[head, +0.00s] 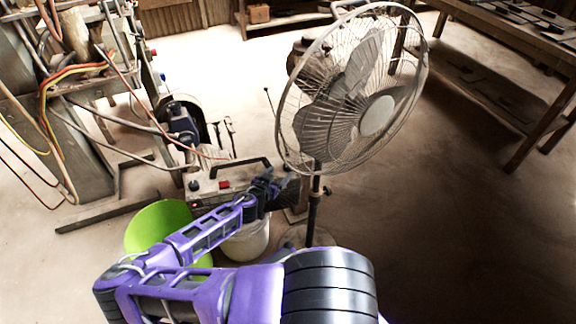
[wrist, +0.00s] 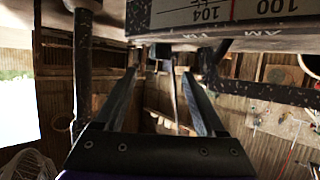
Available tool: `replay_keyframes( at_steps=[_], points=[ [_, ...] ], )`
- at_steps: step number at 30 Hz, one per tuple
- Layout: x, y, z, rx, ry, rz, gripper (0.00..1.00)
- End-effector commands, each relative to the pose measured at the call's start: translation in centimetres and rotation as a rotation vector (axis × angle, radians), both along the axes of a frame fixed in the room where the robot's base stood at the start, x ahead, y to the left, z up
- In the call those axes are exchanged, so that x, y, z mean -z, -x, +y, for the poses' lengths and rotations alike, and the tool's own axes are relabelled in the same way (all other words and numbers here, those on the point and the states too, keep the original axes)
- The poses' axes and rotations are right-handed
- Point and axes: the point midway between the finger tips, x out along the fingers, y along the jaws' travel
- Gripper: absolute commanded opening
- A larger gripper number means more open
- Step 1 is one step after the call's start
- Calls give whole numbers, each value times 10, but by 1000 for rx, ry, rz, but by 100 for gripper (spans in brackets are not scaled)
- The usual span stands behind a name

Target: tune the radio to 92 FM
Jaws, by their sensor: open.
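The radio (head: 205,188) is a pale box with a dark carrying handle and a red button on top, left of the fan in the head view. In the wrist view its dial (wrist: 205,14) fills the top edge, turned over, with 104, 100, AM and FM legible. A thin red line shows between 104 and 100; the rest of the scale is out of frame. I cannot make out the tuning knob or any contact.
A large standing fan (head: 352,95) rises close to the right of my gripper. A white bucket (head: 246,243) and a green bin (head: 158,226) stand below the arm. A machine with hoses (head: 75,120) is at left. Open floor lies right of the fan, before a table (head: 505,30).

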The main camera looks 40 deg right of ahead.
Motion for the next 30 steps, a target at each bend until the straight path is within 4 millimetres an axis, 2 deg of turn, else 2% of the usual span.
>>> replay_keyframes(
  at_steps=[1, 6, 12, 17, 25, 26, 30],
  points=[
    [6, -5, -11, 3, 1, 0, 72],
    [19, -20, -39, 3, 1, 1, 72],
    [29, -34, -61, 1, 1, -1, 72],
    [32, -38, -68, 1, 0, 0, 72],
    [32, -39, -69, 1, 0, 0, 72],
    [32, -39, -69, 1, 0, 0, 69],
    [32, -39, -69, 1, 0, 0, 43]
  ],
)
